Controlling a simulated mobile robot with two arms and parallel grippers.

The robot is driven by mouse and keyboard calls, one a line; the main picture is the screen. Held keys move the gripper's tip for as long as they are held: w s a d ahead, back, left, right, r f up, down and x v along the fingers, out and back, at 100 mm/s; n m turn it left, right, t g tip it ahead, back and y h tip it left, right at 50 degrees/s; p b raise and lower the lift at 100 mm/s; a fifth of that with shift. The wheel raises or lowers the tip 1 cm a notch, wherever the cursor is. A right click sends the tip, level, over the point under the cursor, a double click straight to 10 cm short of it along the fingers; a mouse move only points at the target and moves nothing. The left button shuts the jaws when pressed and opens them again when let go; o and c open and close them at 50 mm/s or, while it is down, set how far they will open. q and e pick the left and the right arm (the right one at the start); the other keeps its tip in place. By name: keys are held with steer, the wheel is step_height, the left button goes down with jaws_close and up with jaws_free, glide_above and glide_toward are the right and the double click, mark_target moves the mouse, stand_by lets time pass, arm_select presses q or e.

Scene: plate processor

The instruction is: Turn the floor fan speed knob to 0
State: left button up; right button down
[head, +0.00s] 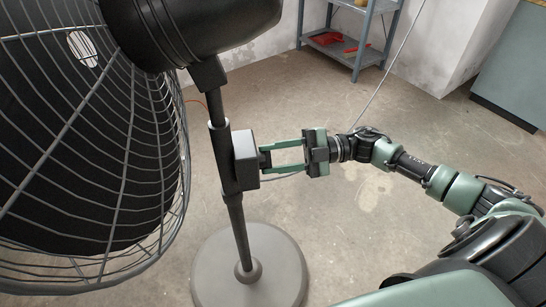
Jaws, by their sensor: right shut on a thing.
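The floor fan (219,150) stands at the left, with its black motor housing and wire cage close to the camera. A grey control box (246,159) is fixed to its pole. The dark speed knob (265,158) sticks out of the box's right side. My right gripper (270,158) reaches in from the right, its two green fingers closed around the knob. The fingers hide part of the knob, and I cannot read its setting. My left gripper does not show.
The fan's round grey base (275,265) rests on the concrete floor. A grey metal shelf (358,45) with red items stands against the back wall. A green cabinet (512,65) is at the far right. The floor between them is mostly clear.

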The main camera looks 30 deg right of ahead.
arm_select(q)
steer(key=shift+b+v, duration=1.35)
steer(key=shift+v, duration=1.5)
arm_select(e)
steer(key=shift+n, duration=3.7)
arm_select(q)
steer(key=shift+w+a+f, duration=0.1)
arm_select(e)
steer(key=c, duration=0.9)
jaws_free()
steer(key=shift+d, duration=0.1)
